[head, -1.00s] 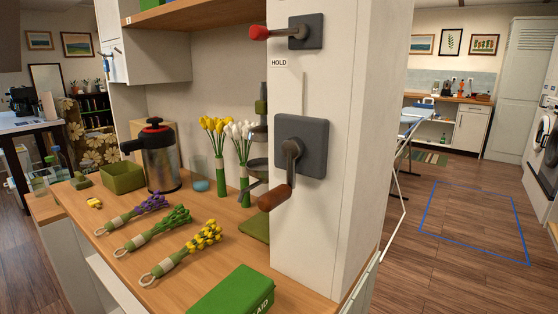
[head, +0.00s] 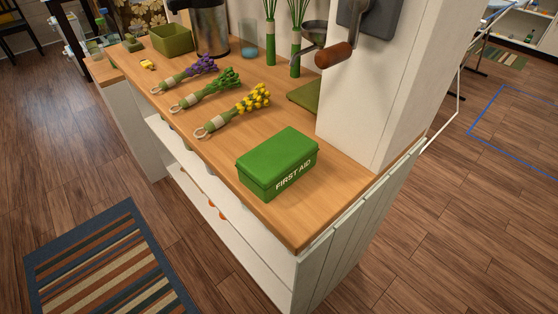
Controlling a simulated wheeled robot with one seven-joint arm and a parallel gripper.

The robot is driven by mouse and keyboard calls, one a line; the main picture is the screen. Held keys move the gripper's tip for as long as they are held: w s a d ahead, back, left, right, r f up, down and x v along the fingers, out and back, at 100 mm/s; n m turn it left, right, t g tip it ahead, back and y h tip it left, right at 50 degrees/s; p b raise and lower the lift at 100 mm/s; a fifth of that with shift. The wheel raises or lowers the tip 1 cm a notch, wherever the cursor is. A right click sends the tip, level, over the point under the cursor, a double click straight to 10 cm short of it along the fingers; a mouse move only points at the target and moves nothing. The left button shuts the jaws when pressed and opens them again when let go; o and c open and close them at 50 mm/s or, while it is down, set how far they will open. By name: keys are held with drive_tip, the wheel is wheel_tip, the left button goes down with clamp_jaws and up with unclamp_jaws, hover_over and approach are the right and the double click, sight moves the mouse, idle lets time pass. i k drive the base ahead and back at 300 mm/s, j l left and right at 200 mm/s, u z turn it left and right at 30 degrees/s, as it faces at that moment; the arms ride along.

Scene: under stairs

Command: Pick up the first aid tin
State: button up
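The first aid tin (head: 279,162) is a green box with a lid and white "FIRST AID" lettering on its front side. It sits flat on the wooden counter (head: 330,205), near the counter's front right corner. All of the tin is in view, and nothing covers it. My gripper is not in view.
Bunches of purple (head: 187,74), green (head: 207,90) and yellow flowers (head: 236,110) lie behind and left of the tin. A white pillar (head: 375,100) with a brown-handled crank (head: 335,55) rises behind it. A striped rug (head: 110,265) lies on open floor at left.

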sight(267, 169)
drive_tip(key=i, duration=0.3)
drive_tip(key=i+u, duration=0.1)
drive_tip(key=u, duration=0.25)
drive_tip(key=i+l+u, duration=0.1)
drive_tip(key=u, duration=0.25)
drive_tip(key=i+l+u, duration=0.1)
drive_tip(key=u, duration=0.9)
